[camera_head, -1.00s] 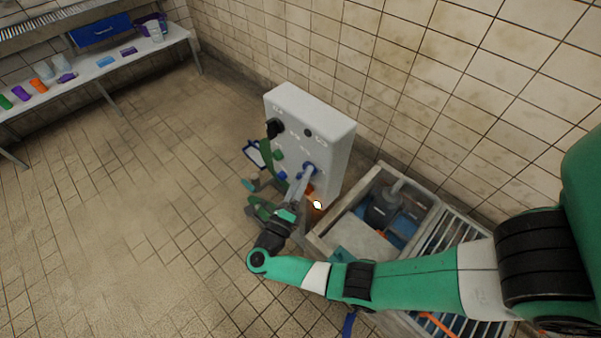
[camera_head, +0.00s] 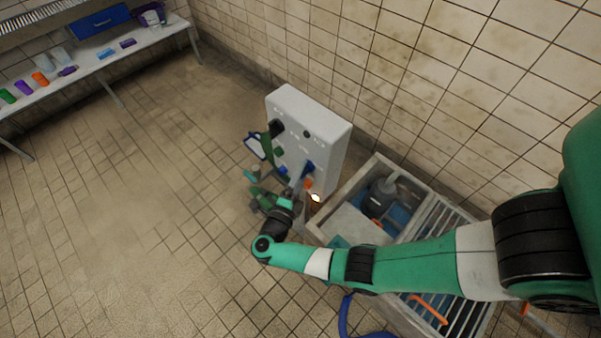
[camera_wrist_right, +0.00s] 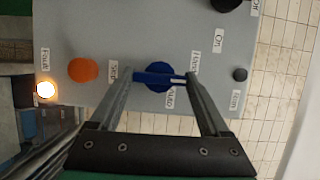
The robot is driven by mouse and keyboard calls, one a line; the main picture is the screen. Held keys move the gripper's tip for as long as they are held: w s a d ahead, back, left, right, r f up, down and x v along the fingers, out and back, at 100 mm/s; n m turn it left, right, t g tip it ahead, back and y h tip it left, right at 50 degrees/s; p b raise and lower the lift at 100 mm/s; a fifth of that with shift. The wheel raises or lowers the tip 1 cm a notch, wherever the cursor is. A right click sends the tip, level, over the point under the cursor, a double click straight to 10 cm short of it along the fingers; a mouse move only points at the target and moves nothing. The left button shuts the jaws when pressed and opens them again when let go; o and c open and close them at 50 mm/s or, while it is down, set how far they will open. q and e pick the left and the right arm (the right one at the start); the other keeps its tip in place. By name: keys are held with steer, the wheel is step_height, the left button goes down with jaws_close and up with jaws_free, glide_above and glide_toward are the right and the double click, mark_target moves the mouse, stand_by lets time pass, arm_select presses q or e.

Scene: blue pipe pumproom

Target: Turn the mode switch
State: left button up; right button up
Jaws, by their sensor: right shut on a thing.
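A grey control box (camera_head: 310,110) stands against the tiled wall in the head view. The mode switch is a blue knob (camera_head: 308,166) with a raised bar, low on its front face. It also shows in the right wrist view (camera_wrist_right: 158,83), between small labels, one reading "Auto". My right gripper (camera_wrist_right: 160,77) is shut on the knob's blue bar, one finger at each end of it. In the head view, the right gripper (camera_head: 302,176) reaches the box from the front, its wrist below the knob. My left gripper is not in view.
In the right wrist view, an orange button (camera_wrist_right: 83,70) and a lit lamp (camera_wrist_right: 45,89) are left of the knob. A dark knob (camera_wrist_right: 224,4) is at the upper right. A basin with a grate (camera_head: 345,226) stands right of the box. Open floor lies left.

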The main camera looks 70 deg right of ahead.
steer(key=o, duration=1.2)
steer(key=shift+d, duration=0.1)
steer(key=a, duration=1.1)
steer(key=shift+a+b, duration=0.35)
steer(key=shift+w, duration=0.1)
